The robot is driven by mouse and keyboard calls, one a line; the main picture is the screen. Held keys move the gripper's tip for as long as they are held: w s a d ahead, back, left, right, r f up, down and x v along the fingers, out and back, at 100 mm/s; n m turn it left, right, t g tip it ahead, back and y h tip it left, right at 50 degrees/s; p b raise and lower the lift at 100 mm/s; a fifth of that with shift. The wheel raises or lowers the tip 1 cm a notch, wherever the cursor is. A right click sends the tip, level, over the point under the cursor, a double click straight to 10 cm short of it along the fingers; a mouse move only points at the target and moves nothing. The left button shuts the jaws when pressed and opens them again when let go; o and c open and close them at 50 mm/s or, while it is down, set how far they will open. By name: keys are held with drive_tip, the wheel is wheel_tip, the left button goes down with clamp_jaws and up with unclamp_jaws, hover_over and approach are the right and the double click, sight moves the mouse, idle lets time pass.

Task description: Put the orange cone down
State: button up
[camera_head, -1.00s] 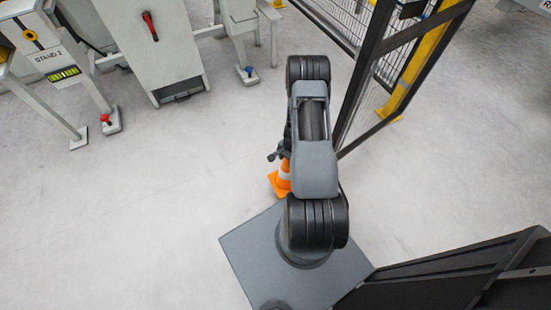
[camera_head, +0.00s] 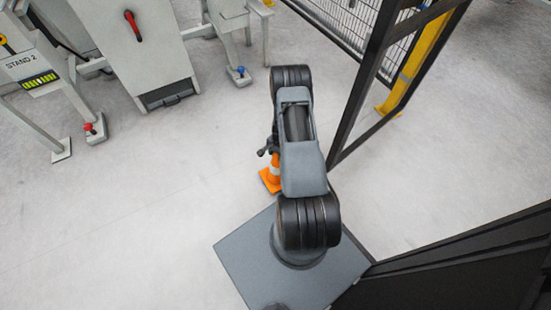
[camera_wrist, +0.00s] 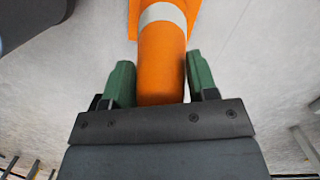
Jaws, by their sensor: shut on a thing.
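The orange cone (camera_head: 271,181) with a white band shows in the head view just left of my arm, partly hidden behind it. In the wrist view the cone (camera_wrist: 161,62) lies between the two green fingers of my gripper (camera_wrist: 161,85), its narrow end toward the palm. My gripper is shut on the cone. In the head view the fingers are mostly hidden by my arm. I cannot tell whether the cone's base touches the floor.
Stand 2 (camera_head: 28,62) and a grey cabinet (camera_head: 150,50) with a red handle are at the upper left. A dark-framed mesh fence (camera_head: 375,75) with a yellow post (camera_head: 415,65) stands right of my arm. The floor (camera_head: 130,215) at left is clear.

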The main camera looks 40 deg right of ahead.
sight(277, 165)
wheel_tip(277, 165, down, 4)
drive_tip(key=shift+w+r+b, duration=0.1)
drive_tip(key=shift+r+b, duration=0.15)
drive_tip(key=shift+b, duration=0.8)
drive_tip(key=shift+r, duration=0.15)
drive_tip(key=o, duration=1.5)
drive_tip(key=shift+c, duration=0.2)
